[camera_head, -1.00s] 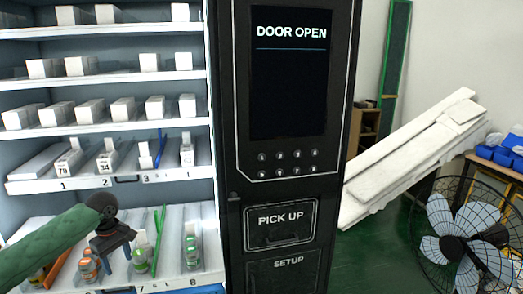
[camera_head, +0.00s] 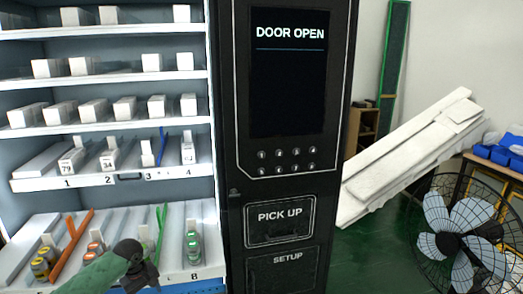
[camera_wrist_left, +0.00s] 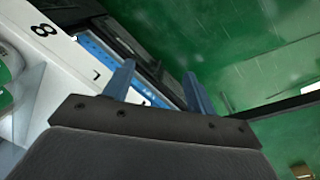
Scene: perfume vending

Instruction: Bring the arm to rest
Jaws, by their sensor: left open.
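My left arm comes in low from the left, and my left gripper (camera_head: 140,280) is at the front of the bottom shelf (camera_head: 208,272), near the bottom edge of the head view. In the left wrist view my gripper (camera_wrist_left: 160,86) has its two blue fingers apart with nothing between them. The shelf front with the number 8 shows at the left there, and green floor (camera_wrist_left: 250,50) lies beyond the fingers. My right gripper is in neither view.
The open vending cabinet holds white boxes on its upper shelves. Green-labelled bottles (camera_head: 193,247), red-capped bottles (camera_head: 96,246) and yellowish bottles (camera_head: 42,265) stand on the bottom shelf. A black door panel (camera_head: 285,180) stands right of it, and a fan (camera_head: 455,240) at far right.

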